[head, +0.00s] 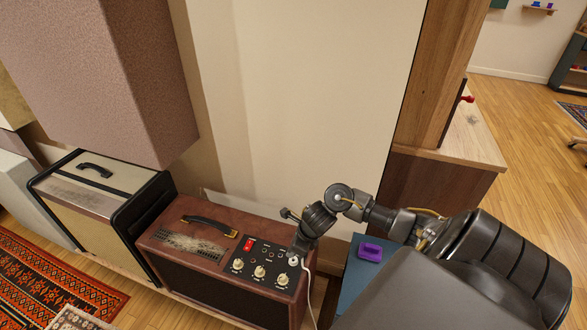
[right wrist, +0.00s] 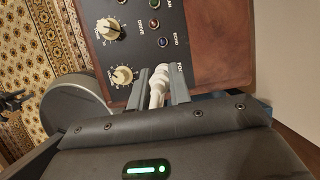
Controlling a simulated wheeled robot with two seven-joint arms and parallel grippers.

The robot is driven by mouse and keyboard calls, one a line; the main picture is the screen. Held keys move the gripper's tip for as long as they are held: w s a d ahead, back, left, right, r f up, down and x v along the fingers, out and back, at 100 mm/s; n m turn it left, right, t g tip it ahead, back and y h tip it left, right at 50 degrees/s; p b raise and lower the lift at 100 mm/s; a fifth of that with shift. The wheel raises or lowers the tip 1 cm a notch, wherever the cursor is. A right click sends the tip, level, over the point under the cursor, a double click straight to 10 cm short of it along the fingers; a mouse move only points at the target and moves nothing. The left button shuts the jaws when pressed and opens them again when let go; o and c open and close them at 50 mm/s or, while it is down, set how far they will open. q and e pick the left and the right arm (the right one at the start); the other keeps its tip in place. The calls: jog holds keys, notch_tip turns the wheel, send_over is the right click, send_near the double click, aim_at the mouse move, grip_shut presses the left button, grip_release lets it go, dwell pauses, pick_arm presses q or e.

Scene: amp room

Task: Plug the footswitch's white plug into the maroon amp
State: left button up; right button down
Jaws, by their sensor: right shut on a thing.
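The maroon amp (head: 190,262) stands on the floor, with a black control panel (head: 262,270) of cream knobs, jacks and a red switch on its top. My right gripper (head: 297,252) is at the panel's right edge, pointing down. In the right wrist view its two fingers (right wrist: 160,88) are shut on the white plug (right wrist: 158,84), which is close against the panel. I cannot tell whether its tip is inside a jack, as the fingers and plug body hide the spot. A white cable (head: 309,293) hangs down the amp's right side. The footswitch cannot be made out. My left gripper is out of view.
A cream amp with black edges (head: 95,205) stands left of the maroon amp. A large pinkish block (head: 105,75) overhangs behind. A purple object (head: 370,252) lies on a blue surface (head: 350,275) to the right. A wooden cabinet (head: 440,150) stands behind my right arm.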

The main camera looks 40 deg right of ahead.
pick_arm(q)
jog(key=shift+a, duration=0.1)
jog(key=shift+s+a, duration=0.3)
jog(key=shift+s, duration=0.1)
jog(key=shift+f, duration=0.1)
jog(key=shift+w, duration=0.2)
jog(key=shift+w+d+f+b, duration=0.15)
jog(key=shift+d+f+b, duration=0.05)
jog(key=shift+b, duration=0.1)
dwell(0.6)
